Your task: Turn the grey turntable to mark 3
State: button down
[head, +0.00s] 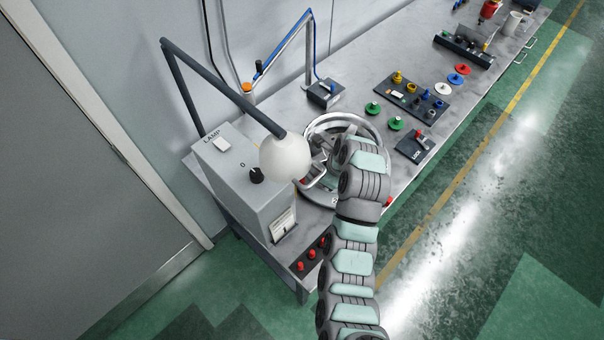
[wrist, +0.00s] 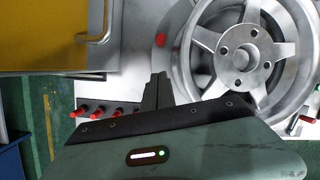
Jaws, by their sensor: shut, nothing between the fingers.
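The grey turntable (wrist: 168,62) lies on the bench and carries a silver spoked wheel (wrist: 240,48). A red dot sits near its left edge in the wrist view. In the head view the round wheel rim (head: 372,124) shows behind my arm, which hides much of it. I cannot read any numbered marks. My gripper (wrist: 158,82) is shut and empty, its fingertips beside the lower left of the wheel in the wrist view. I cannot tell whether they touch the turntable. In the head view my gripper is largely hidden by the arm and lamp globe.
A grey lamp box (head: 243,182) with a dark knob and white globe (head: 285,157) stands close left of the wheel. Several red knobs (head: 311,254) line the bench's front. A black lock block (head: 414,147) and a tray of coloured parts (head: 412,98) lie beyond.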

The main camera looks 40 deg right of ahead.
jog(key=d+r+m, duration=0.1)
jog(key=m, duration=0.1)
jog(key=g+b, duration=0.1)
send_over(312, 191)
jog(key=s, duration=0.3)
jog(key=shift+y, duration=0.3)
jog(key=f, duration=0.9)
jog(key=shift+d+f, duration=0.1)
jog(key=shift+d, duration=0.1)
jog(key=w, duration=0.3)
jog(key=shift+a+p, duration=0.2)
jog(key=shift+p, duration=0.2)
jog(key=shift+w+a, duration=0.2)
jog(key=shift+w, duration=0.35)
jog(key=shift+w, duration=0.1)
